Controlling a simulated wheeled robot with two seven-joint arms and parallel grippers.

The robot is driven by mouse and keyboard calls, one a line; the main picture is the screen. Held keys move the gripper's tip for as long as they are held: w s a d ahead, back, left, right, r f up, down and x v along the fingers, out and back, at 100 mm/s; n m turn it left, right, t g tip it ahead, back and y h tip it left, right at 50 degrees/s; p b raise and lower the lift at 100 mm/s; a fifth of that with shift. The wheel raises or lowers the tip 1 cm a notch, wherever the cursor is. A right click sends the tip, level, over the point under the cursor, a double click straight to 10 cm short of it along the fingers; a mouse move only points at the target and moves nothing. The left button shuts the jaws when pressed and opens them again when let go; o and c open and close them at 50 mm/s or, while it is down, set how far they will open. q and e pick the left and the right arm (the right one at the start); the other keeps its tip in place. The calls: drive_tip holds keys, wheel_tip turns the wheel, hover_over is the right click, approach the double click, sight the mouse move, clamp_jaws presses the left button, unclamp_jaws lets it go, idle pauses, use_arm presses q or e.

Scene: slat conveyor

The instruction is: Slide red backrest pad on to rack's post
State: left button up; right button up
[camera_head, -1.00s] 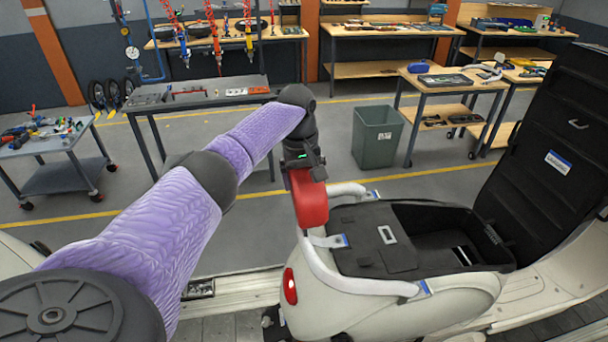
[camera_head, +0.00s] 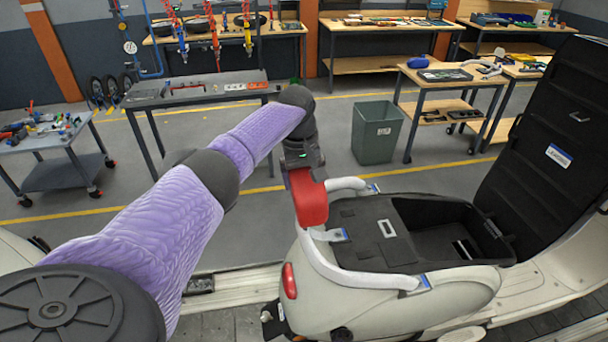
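The red backrest pad (camera_head: 310,199) hangs upright below my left gripper (camera_head: 301,166), at the rear end of the white tubular rack (camera_head: 322,262). The gripper appears shut on the pad's top; its fingertips are hardly visible. The rack runs around the scooter's open black seat compartment (camera_head: 370,222). The pad covers the rack's rear end, so the post is hidden and I cannot tell whether the pad is around it or only beside it. My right gripper is not in view.
The raised black seat lid (camera_head: 540,140) stands at the right. The cream scooter body (camera_head: 440,306) sits on the slat conveyor (camera_head: 232,326). A grey-green bin (camera_head: 377,134) and workbenches (camera_head: 205,96) stand behind on open floor.

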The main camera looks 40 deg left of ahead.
use_arm(q)
drive_tip(key=shift+d+f+b, duration=0.1)
drive_tip(key=shift+f+b, duration=0.4)
drive_tip(key=shift+f, duration=0.4)
drive_tip(key=o, duration=1.2)
